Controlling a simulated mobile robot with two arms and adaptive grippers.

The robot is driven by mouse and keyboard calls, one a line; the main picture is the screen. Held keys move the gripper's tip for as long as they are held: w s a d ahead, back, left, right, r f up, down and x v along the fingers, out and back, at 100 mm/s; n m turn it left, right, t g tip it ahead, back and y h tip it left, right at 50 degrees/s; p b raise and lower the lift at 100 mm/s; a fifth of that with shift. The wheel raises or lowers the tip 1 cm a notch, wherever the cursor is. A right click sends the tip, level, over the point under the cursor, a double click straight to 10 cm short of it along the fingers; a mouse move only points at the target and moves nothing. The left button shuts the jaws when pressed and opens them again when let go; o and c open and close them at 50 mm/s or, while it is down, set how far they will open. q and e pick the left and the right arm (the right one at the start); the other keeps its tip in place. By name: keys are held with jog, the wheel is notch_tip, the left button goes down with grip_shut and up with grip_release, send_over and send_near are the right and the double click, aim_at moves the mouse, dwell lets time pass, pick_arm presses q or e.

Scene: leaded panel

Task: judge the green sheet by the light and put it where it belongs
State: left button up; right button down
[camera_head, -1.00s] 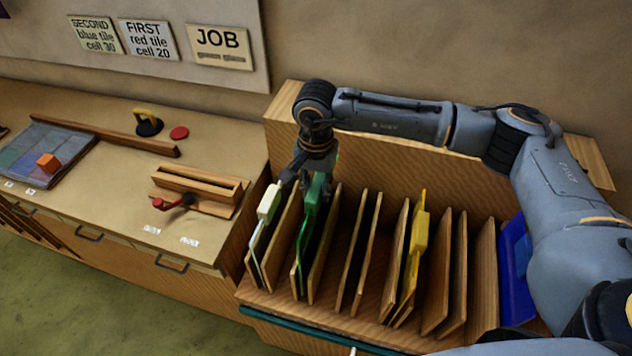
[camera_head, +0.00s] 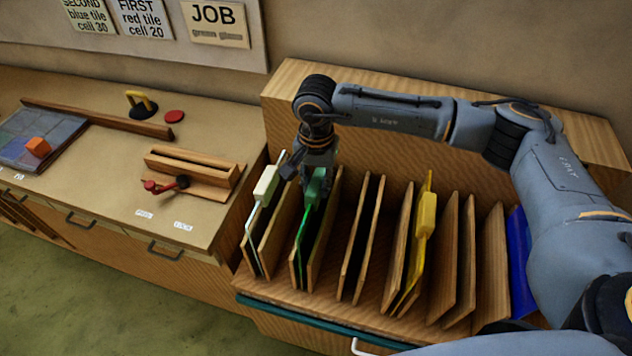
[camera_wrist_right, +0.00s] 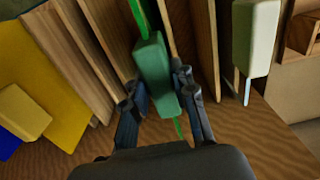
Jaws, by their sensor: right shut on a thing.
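The green sheet (camera_head: 301,238) stands edge-on in a slot of the wooden rack, between two wooden dividers. A green block (camera_head: 313,190) sits on its top edge like a handle. My right gripper (camera_head: 315,172) reaches down from above and is shut on this green block. In the right wrist view the green block (camera_wrist_right: 155,72) lies between the two dark fingers (camera_wrist_right: 160,105). The lower part of the sheet is hidden by the dividers. My left gripper is not in view. The JOB card (camera_head: 217,22) on the wall has a second line that looks like "green glass".
The wooden rack (camera_head: 400,130) also holds a clear sheet with a pale block (camera_head: 266,186), a yellow sheet (camera_head: 427,215) and a blue sheet (camera_head: 519,262). A wooden slotted stand (camera_head: 195,168) with a red-handled clamp (camera_head: 160,187) is on the bench. Dividers stand close beside the gripper.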

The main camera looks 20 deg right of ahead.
jog(key=shift+r, duration=0.15)
jog(key=c, duration=1)
grip_release()
jog(key=shift+s+f, duration=0.15)
jog(key=shift+f, duration=0.05)
notch_tip(320, 180, up, 12)
jog(key=shift+r, duration=0.2)
